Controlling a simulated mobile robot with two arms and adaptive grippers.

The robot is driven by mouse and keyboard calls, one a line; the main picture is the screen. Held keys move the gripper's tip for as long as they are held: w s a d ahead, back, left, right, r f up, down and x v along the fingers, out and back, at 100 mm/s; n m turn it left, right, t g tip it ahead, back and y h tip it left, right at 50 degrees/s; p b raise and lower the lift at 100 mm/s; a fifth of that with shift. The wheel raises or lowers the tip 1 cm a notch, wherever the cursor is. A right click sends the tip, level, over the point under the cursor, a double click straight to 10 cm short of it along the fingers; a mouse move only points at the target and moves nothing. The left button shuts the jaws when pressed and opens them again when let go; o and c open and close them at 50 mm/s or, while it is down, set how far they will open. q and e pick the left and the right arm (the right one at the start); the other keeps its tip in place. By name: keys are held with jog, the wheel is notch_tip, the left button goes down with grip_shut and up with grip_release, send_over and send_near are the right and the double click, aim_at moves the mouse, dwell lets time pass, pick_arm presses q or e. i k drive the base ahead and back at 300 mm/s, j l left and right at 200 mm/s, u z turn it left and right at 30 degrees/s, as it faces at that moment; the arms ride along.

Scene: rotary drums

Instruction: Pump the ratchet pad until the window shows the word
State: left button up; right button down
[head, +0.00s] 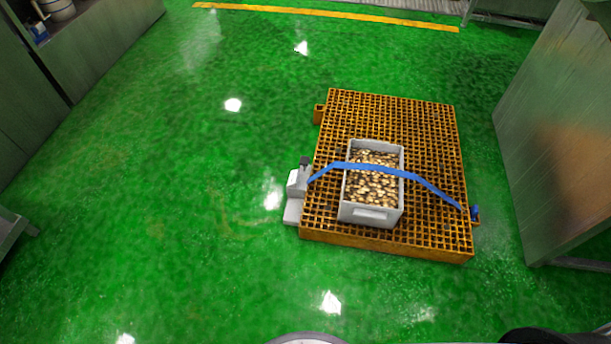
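A grey ratchet unit (294,206) stands at the left edge of an orange grated platform (420,125). A small dark piece (305,161) sits on its top and may be the pad. No window or word can be made out at this size. A blue strap (372,169) runs from the unit over a grey bin (370,215) to the platform's right edge. The strap looks bent over the bin's rims. Neither of my grippers is in view.
The bin holds many small brown and tan pieces (372,190). Green floor (180,190) is open left of the platform. A metal cabinet or panel (560,140) stands close on the right. Grey cabinets (85,50) line the upper left. A yellow line (330,14) crosses the far floor.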

aim_at(304, 160)
jog(key=k+z, duration=0.1)
jog(key=z, duration=1.15)
jog(key=i+j, duration=0.15)
jog(key=j, duration=0.3)
jog(key=i+j, duration=0.2)
jog(key=j, duration=0.25)
jog(key=i+j, duration=0.15)
jog(key=j, duration=0.3)
jog(key=i+j, duration=0.15)
jog(key=j, duration=0.3)
jog(key=i+j, duration=0.2)
jog(key=j, duration=0.25)
jog(key=i+j, duration=0.15)
jog(key=j, duration=0.3)
jog(key=i+j, duration=0.15)
jog(key=j, duration=0.3)
jog(key=i+j, duration=0.15)
jog(key=j, duration=0.3)
